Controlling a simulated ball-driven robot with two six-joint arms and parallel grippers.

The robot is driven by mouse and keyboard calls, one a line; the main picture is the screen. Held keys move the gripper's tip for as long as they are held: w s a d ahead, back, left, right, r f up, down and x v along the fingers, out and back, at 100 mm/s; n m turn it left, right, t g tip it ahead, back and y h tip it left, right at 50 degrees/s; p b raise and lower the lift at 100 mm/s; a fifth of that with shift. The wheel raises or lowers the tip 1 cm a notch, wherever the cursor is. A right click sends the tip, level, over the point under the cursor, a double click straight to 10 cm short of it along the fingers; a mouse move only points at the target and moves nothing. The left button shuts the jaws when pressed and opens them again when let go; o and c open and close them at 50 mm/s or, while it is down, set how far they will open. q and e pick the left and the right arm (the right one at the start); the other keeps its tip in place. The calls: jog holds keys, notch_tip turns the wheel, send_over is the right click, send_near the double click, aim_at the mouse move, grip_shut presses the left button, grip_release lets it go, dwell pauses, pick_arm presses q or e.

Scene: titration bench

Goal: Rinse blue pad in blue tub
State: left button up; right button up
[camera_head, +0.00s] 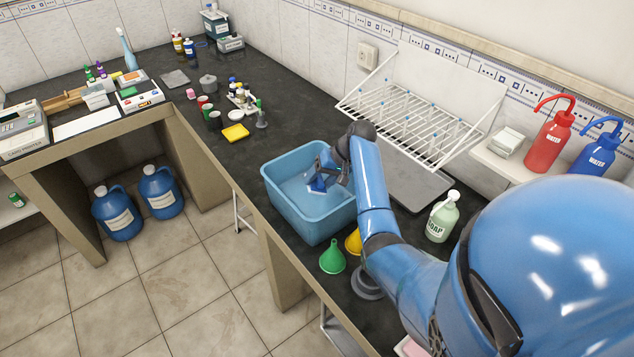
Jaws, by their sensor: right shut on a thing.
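The blue tub (308,226) stands on the dark bench near its front edge. It holds pale blue liquid. My right gripper (322,180) reaches down into the tub from the right and is shut on the blue pad (317,185). The pad shows as a small dark blue piece with a lighter edge, tilted between the fingers. The gripper partly hides it, and I cannot tell how much of it touches the liquid. My left gripper is not in view.
A drying rack (418,118) stands behind the tub on the wall side. A green funnel (333,257), a yellow funnel (354,242) and a soap bottle (442,217) stand close to the tub and my right arm. A yellow pad (236,132) lies left of the tub.

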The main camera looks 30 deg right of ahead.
aim_at(320, 178)
jog(key=shift+r+p, duration=4.6)
jog(key=shift+r, duration=0.35)
notch_tip(320, 178, up, 4)
jog(key=p, duration=0.4)
